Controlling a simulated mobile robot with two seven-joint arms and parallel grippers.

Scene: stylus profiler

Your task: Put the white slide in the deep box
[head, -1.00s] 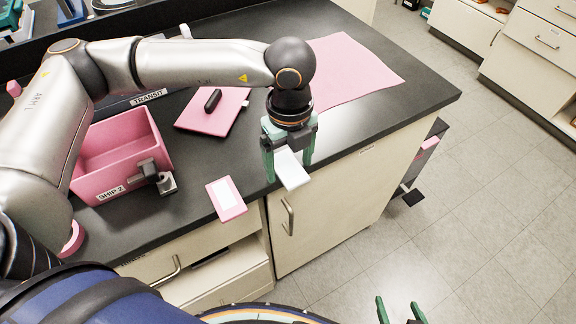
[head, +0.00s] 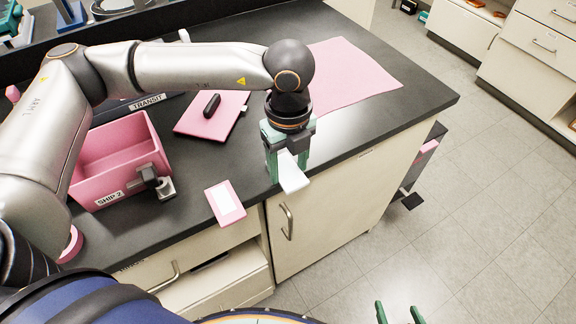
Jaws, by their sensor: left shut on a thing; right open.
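The white slide (head: 292,178) is a small flat pale piece held at the front edge of the counter. My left gripper (head: 287,160) points down and is shut on it; the slide sticks out toward the front, past the fingers. The deep box (head: 130,175) is a pink open-topped box labelled SHIP 2, left of the gripper on the counter. Its visible inside looks empty. A grey clamp-like latch sits at its front right corner. My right gripper (head: 399,314) is open and empty at the bottom edge, with only its fingertips in view.
A pink lid with a dark handle (head: 208,118) lies behind the box's right side. A pink-framed white card (head: 225,203) lies at the counter's front edge. A pink mat (head: 345,75) covers the back right.

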